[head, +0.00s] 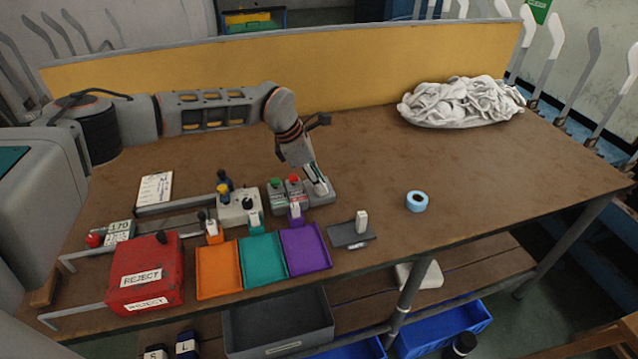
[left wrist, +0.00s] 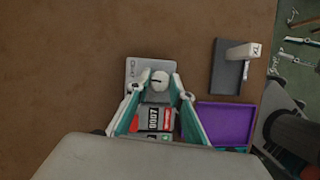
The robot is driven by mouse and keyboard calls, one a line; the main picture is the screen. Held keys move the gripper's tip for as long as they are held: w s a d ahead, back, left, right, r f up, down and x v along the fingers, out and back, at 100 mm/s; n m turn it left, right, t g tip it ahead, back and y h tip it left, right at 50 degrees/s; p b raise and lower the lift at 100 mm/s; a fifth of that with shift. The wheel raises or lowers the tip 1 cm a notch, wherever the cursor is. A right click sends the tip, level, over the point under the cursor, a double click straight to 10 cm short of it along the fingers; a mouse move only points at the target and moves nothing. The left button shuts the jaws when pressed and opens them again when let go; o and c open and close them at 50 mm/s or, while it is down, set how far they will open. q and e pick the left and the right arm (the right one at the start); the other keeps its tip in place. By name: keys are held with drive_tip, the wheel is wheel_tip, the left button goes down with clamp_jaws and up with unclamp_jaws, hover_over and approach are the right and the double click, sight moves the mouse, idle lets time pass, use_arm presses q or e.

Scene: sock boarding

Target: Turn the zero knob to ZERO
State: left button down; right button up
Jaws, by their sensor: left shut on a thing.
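The zero knob (left wrist: 159,82) is a small pale round knob with a dark mark on a grey plate (left wrist: 134,70). In the left wrist view it sits between the fingertips of my left gripper (left wrist: 160,86), which is shut on it. In the head view my left gripper (head: 319,187) reaches down onto the grey unit (head: 327,198), and its fingers hide the knob. The plate's lettering is too small to read, and I cannot tell where the knob points. My right gripper is in neither view.
Beside the unit stand boxes with a red button (head: 293,179) and a green button (head: 275,183). Orange (head: 217,290), teal (head: 263,280) and purple (head: 310,262) trays lie in front. A red reject box (head: 145,260) is left; blue tape (head: 417,201) lies right, near free table.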

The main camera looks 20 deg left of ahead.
use_arm(q)
drive_tip(key=shift+f+m+g+b, duration=0.25)
drive_tip(key=shift+m+b, duration=0.3)
drive_tip(key=shift+m, duration=0.45)
drive_tip(key=m+g+b, duration=0.1)
drive_tip(key=m+b, duration=0.1)
drive_tip(key=m, duration=0.1)
drive_tip(key=shift+w+g+b, duration=0.15)
drive_tip(key=shift+g+b, duration=0.1)
drive_tip(key=shift+b, duration=0.1)
drive_tip(key=shift+m+b, duration=0.55)
drive_tip(key=shift+m, duration=0.15)
drive_tip(key=shift+r+m+g+b, duration=0.15)
drive_tip(key=shift+m+g+b, duration=0.4)
drive_tip(key=shift+m, duration=0.15)
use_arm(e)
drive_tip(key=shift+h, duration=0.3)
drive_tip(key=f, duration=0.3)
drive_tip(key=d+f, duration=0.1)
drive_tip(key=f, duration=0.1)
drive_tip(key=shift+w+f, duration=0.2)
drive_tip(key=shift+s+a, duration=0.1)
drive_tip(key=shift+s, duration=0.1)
use_arm(q)
drive_tip(key=c, duration=1.8)
unclamp_jaws()
drive_tip(key=shift+r, duration=0.1)
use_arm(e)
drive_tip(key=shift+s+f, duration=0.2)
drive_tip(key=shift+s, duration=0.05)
